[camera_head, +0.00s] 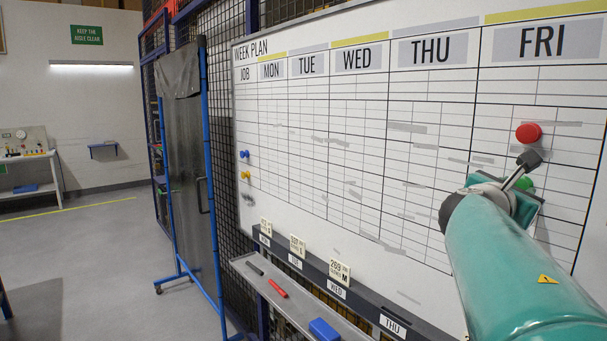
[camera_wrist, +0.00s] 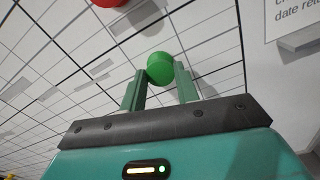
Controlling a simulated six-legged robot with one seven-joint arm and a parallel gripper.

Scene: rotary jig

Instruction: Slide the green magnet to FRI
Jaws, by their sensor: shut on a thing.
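The green magnet (camera_wrist: 160,67) is a round knob on the whiteboard, held between the two green fingers of my gripper (camera_wrist: 161,75) in the wrist view. In the head view the green magnet (camera_head: 525,183) shows only in part behind my gripper and arm. There it appears under the FRI heading (camera_head: 543,40), below the red magnet. The whiteboard (camera_head: 420,85) has columns MON to FRI, and FRI is the rightmost one.
The red magnet (camera_head: 528,132) sits just above my gripper. Blue (camera_head: 244,154) and yellow (camera_head: 245,175) magnets sit at the board's left side. Below the board are a card rail (camera_head: 365,300) and a tray (camera_head: 245,265) with markers and a blue block (camera_head: 323,329).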

